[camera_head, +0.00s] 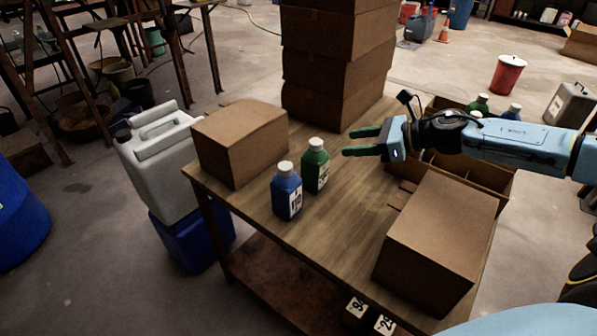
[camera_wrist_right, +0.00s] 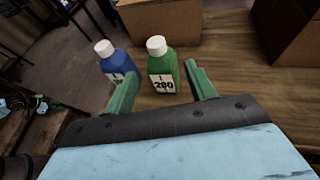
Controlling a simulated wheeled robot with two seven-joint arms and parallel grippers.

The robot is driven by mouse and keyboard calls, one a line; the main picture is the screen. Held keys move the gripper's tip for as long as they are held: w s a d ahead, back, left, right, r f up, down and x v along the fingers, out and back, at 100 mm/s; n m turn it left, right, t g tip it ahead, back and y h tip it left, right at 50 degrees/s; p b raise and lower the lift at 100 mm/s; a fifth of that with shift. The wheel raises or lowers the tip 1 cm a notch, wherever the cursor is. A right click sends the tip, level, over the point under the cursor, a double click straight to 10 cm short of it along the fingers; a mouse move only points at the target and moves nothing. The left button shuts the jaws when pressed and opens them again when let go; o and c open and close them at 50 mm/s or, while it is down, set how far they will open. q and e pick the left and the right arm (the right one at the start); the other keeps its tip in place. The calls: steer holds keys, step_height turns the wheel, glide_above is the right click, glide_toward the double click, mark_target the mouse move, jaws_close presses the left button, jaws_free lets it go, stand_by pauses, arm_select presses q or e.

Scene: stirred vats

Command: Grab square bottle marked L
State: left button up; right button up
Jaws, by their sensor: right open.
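A blue square bottle (camera_head: 287,193) with a white cap stands upright on the wooden table, its label partly readable. A green square bottle (camera_head: 315,167) with a white cap stands close behind and right of it. Both also show in the right wrist view, the blue one (camera_wrist_right: 117,66) left and the green one (camera_wrist_right: 162,72) nearly centred. The green label shows a mark above what looks like "200"; I cannot tell surely which letter either bears. My right gripper (camera_head: 350,142) is open and empty, right of the green bottle, with its fingers pointing toward it. My left gripper is out of view.
A small carton (camera_head: 240,145) stands left of the bottles, stacked cartons (camera_head: 335,60) behind, and a large carton (camera_head: 437,240) at right. Labelled items (camera_head: 384,325) show low at the table's front.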

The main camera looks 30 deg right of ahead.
mark_target(315, 165)
steer(key=x, duration=1.2)
steer(key=shift+w+a+r, duration=0.1)
steer(key=shift+a, duration=0.25)
jaws_close()
